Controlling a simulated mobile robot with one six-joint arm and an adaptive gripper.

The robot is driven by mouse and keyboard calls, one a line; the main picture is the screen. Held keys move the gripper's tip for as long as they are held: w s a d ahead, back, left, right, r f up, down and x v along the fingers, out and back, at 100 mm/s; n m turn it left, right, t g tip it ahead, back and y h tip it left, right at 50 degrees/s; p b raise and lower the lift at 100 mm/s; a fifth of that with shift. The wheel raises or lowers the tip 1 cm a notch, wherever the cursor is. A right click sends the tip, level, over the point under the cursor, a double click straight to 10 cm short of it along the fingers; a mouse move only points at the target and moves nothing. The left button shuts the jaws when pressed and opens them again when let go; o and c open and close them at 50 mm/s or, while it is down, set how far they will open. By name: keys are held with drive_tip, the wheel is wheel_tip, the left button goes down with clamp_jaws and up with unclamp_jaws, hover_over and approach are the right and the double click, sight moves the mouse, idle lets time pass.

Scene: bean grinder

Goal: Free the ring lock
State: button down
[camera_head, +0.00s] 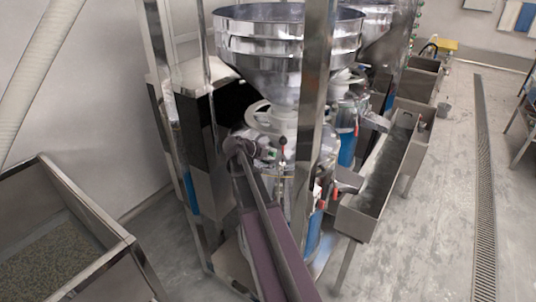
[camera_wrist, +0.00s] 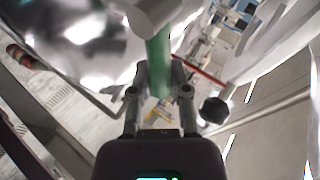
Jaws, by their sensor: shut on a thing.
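In the wrist view my gripper (camera_wrist: 159,85) is shut, with a green bar (camera_wrist: 158,52) between its fingers. The bar runs up under a pale rounded part (camera_wrist: 155,14). I cannot tell for sure whether the green bar belongs to the ring lock. In the head view my arm reaches up to the grinder (camera_head: 283,118) just below its large steel hopper (camera_head: 288,42). There the gripper's fingers and the held part are too small to make out. A black ball knob (camera_wrist: 214,110) sits right of my fingers in the wrist view.
A steel post (camera_head: 317,110) stands close to the right of my arm. A long steel trough (camera_head: 380,185) lies right of the grinder, and a steel bin (camera_head: 75,240) of grainy material is at the lower left.

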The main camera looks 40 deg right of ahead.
drive_tip(key=shift+s, duration=0.2)
drive_tip(key=c, duration=0.6)
unclamp_jaws()
drive_tip(key=shift+w, duration=0.2)
drive_tip(key=shift+s, duration=0.1)
